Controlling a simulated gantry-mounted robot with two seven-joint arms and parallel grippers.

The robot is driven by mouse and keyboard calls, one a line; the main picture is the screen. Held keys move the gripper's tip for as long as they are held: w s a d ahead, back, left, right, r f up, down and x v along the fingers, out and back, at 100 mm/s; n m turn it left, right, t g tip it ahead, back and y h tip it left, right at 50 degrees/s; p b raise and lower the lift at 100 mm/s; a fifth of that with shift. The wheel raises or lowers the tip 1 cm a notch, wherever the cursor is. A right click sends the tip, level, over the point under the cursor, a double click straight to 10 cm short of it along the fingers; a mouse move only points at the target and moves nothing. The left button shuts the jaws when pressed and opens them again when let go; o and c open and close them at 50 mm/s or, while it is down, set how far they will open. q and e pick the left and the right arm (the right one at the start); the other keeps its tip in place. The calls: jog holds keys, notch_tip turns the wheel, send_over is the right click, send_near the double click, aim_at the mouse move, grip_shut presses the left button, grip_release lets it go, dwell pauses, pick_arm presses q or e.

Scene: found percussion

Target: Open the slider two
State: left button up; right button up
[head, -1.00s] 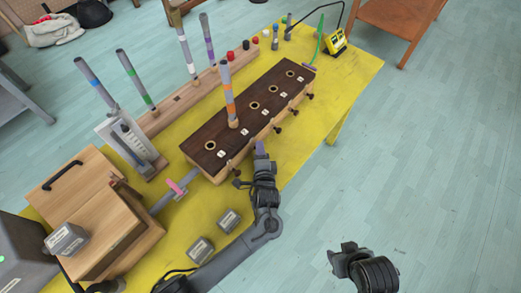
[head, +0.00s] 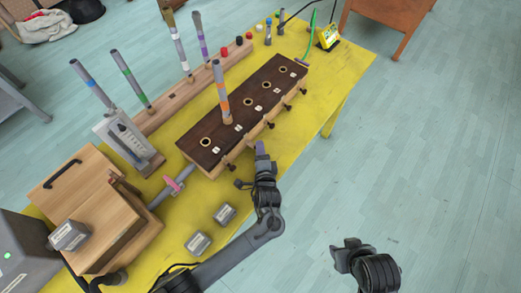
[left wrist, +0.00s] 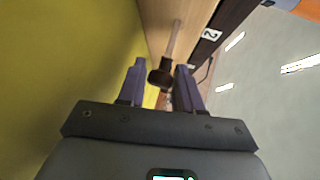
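A long dark-topped wooden box (head: 250,98) lies on the yellow table, with round holes, small white number labels and a row of dark-knobbed sliders along its near side. My left gripper (head: 261,148) is at that side, near the second slider from the left end. In the left wrist view, the slider knob (left wrist: 160,77) on its pale rod lies between the two purple fingertips, beneath the label "2" (left wrist: 212,34). The fingers are apart, with visible gaps beside the knob. My right gripper (head: 347,250) is over the floor, away from the table; its finger opening is unclear.
A striped tube (head: 222,95) stands in one box hole. Several more tubes stand on a wooden rail (head: 190,95) behind. Two small grey boxes (head: 225,214) (head: 198,242) sit near my left arm. A wooden cabinet (head: 85,205) is at left.

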pick_arm(q)
jog(key=p+v, duration=0.2)
jog(key=v, duration=0.7)
jog(key=shift+s+d+r+p, duration=0.1)
jog(key=shift+s+p, duration=0.2)
jog(key=shift+p, duration=0.05)
jog(key=shift+s+d, duration=0.1)
jog(key=shift+s, duration=0.4)
